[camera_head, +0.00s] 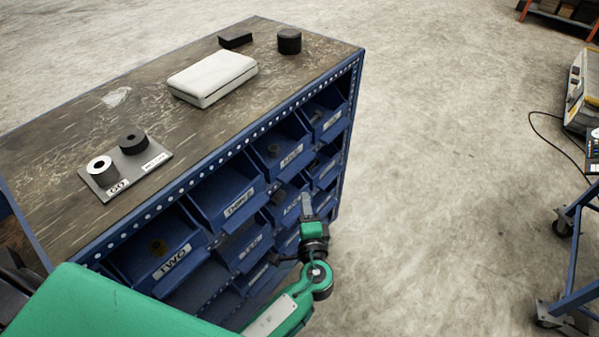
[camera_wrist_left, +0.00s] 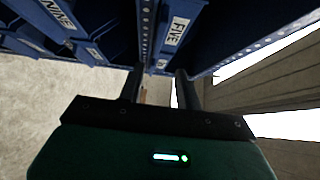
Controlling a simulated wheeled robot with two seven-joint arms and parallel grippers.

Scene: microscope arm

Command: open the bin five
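The blue cabinet (camera_head: 200,185) holds rows of blue bins with white labels. Bin five's label (camera_wrist_left: 175,31) reads FIVE in the left wrist view. In the head view, the far-right top-row bin (camera_head: 326,114) appears to be bin five, but its label is too small to read surely. My left gripper (camera_head: 307,203) is in front of the cabinet's right part, below that bin. In the left wrist view its two fingers (camera_wrist_left: 157,78) are apart with nothing visibly held, just short of the FIVE label. My right gripper is not in view.
Bin nine (camera_wrist_left: 58,12) and other bins lie beside it. On the cabinet top are a white case (camera_head: 212,77), a black cylinder (camera_head: 289,41) and a plate with two round parts (camera_head: 125,166). The floor right of the cabinet is clear up to a blue cart (camera_head: 572,240).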

